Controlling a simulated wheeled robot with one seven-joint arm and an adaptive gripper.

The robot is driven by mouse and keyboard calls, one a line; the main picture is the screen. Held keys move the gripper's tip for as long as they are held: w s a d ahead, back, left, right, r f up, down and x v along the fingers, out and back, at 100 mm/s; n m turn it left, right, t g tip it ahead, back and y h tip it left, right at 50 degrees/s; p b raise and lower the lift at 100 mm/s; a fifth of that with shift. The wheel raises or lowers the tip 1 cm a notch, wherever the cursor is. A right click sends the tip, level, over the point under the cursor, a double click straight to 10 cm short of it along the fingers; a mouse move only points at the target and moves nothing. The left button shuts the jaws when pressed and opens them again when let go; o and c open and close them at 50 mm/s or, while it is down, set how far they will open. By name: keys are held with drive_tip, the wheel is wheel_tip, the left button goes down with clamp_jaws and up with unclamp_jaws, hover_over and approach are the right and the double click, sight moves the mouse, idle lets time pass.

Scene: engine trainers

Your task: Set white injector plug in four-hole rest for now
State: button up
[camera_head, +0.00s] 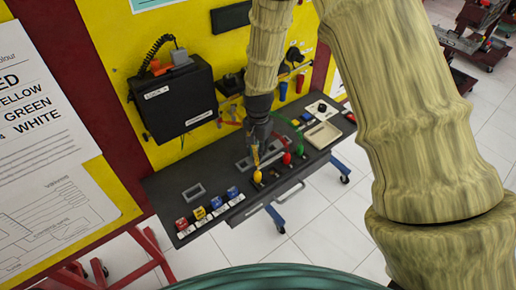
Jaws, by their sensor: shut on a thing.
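My gripper (259,158) is shut and points down over the dark bench, just above the yellow plug (258,176). The thing between its jaws is too small and hidden to make out. I cannot clearly pick out the white injector plug. A pale bar (273,157) shows just right of the fingers, but I cannot tell what it is. A red plug (287,158) and a green plug (300,149) stand to the right of the yellow one. I cannot make out the four holes of the rest.
Several small coloured blocks (216,203) stand along the bench's front left edge. A grey rectangular frame (193,191) lies behind them. A beige tray (323,135) is at the right. A black box (172,97) hangs on the yellow panel. Bare dark bench (222,172) lies left of my gripper.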

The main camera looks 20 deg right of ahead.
drive_tip(key=shift+f, duration=0.45)
idle(0.4)
drive_tip(key=o, duration=0.6)
drive_tip(key=shift+r, duration=0.1)
drive_tip(key=shift+r+p, duration=1.7)
drive_tip(key=shift+r, duration=0.95)
drive_tip(key=shift+r, duration=0.1)
drive_tip(key=shift+r+p, duration=0.85)
drive_tip(key=shift+r, duration=0.25)
drive_tip(key=shift+o, duration=0.3)
